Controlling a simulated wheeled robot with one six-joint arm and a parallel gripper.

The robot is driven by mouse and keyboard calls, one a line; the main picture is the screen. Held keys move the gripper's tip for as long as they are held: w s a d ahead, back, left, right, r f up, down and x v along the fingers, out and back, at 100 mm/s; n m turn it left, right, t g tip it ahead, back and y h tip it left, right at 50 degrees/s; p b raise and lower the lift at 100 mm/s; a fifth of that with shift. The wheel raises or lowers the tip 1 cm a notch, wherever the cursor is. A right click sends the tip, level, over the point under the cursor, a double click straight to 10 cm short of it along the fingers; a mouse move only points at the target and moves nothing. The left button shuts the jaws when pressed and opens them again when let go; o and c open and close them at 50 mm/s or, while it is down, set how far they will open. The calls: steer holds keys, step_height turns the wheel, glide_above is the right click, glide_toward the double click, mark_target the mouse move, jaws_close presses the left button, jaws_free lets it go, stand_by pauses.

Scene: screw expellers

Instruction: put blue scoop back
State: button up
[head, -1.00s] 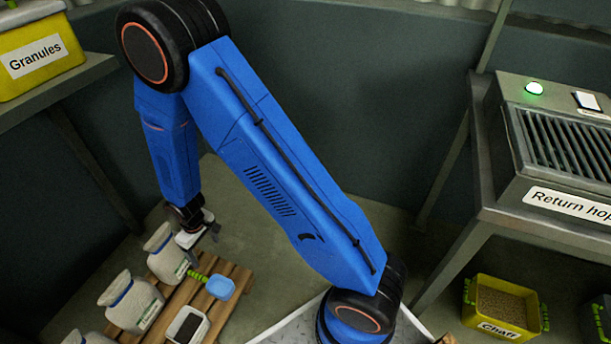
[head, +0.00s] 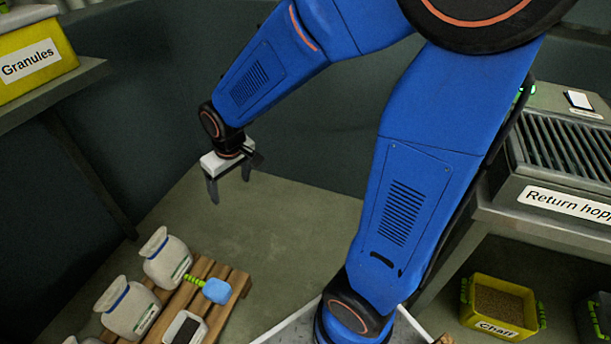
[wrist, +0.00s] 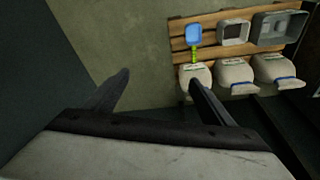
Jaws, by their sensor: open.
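The blue scoop (head: 217,291) with a green handle lies on the wooden pallet (head: 236,284) at the lower left of the head view, its handle pointing toward a white sack. In the wrist view the scoop (wrist: 194,34) lies at the upper right, beyond my right finger. My gripper (head: 230,190) is open and empty, in the air well above the floor, higher than the pallet and apart from the scoop. In the wrist view my gripper (wrist: 160,92) has its two dark fingers spread, with bare floor and wall between them.
White sacks (head: 167,262) and a dark-filled tray (head: 186,329) share the pallet. A yellow Granules bin (head: 37,63) stands on a shelf at left. The return hopper (head: 570,150) and yellow Chaff bin (head: 500,304) are at right. Floor behind the pallet is clear.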

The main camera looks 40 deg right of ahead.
steer(key=s+d+r+m+t, duration=0.1)
steer(key=s+d+r, duration=0.4)
steer(key=s, duration=0.5)
steer(key=s+d+r+m+t, duration=0.1)
steer(key=s+d+r+m, duration=0.1)
steer(key=s+d+r, duration=0.4)
steer(key=shift+s+r+h, duration=0.3)
steer(key=shift+s+r, duration=0.75)
steer(key=shift+s, duration=1)
steer(key=shift+c, duration=0.3)
